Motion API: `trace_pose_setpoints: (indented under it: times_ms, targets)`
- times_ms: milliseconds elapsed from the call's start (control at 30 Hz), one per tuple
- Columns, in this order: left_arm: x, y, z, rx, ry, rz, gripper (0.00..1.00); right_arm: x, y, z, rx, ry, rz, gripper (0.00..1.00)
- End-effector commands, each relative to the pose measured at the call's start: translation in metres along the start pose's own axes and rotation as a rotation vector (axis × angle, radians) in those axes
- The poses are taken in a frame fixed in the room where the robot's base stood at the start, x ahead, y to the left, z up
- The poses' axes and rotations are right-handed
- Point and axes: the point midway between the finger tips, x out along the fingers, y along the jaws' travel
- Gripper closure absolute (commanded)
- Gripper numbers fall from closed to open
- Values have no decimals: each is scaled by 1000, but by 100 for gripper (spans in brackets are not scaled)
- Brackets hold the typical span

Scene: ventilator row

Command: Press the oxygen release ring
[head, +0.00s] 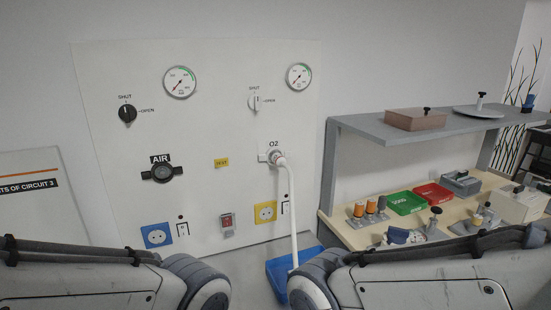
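The oxygen outlet (274,156), marked O2, sits on the white wall panel (225,120) right of centre. A white hose (292,215) is plugged into it and hangs down toward a blue tray (277,281). A release ring cannot be told apart clearly from the pale fitting at this size. The black AIR outlet (162,173) is to the left, with no hose in it. Links of both my arms show along the bottom edge, but neither gripper is in view.
Two gauges and two valve knobs, black (127,113) and white (254,102), are above the outlets. Blue (157,236) and yellow (265,212) sockets are below. At right, a workbench with a grey shelf (415,127) holds a green bin (405,202) and a red bin (434,194).

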Motion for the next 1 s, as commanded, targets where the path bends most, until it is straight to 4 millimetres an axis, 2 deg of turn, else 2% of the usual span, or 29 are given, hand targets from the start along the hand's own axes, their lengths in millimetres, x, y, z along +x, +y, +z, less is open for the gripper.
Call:
trace_pose_setpoints:
  times_ms: [67,1000]
  targets:
    - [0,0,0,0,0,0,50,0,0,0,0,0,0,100]
    - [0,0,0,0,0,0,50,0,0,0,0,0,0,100]
